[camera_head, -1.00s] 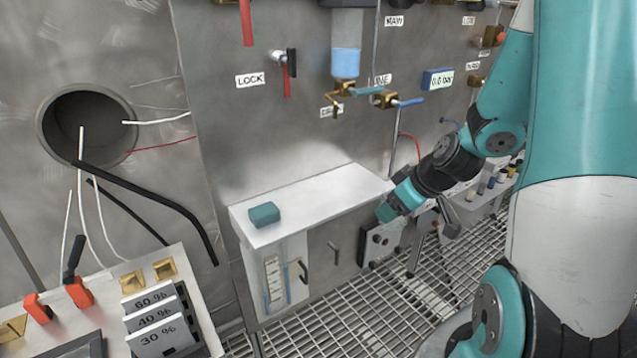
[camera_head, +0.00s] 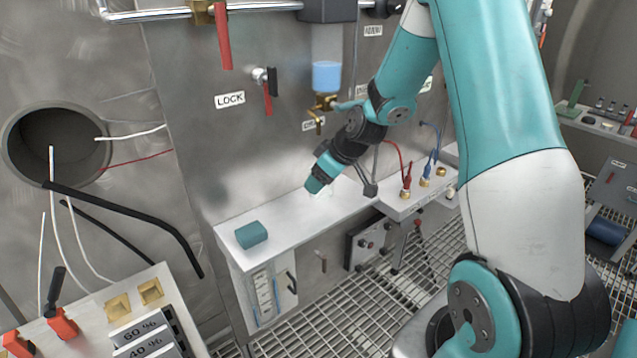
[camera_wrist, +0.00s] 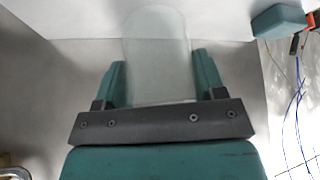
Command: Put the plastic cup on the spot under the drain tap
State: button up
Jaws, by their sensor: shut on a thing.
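The plastic cup (camera_wrist: 155,50) is clear and shows between the two teal fingers in the wrist view. My gripper (camera_wrist: 158,80) is shut on it. In the head view, my gripper (camera_head: 314,187) points down-left over the white shelf (camera_head: 285,222), and the cup is too faint to make out there. The brass drain tap (camera_head: 319,108) is on the steel wall under a container of blue liquid, above and behind my gripper. Its label is partly hidden. I cannot make out a marked spot on the shelf, nor tell the cup's height above it.
A teal block (camera_head: 251,235) lies at the shelf's left end; it also shows in the wrist view (camera_wrist: 278,20). A panel with red and blue leads (camera_head: 418,190) adjoins the shelf's right end. The shelf between block and gripper is clear.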

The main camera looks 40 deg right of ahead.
jog(key=shift+w+a, duration=0.15)
jog(key=shift+w, duration=0.2)
jog(key=shift+f+p, duration=0.5)
jog(key=shift+f, duration=1.25)
jog(key=shift+f, duration=0.2)
jog(key=o, duration=0.9)
jog(key=shift+r, duration=0.1)
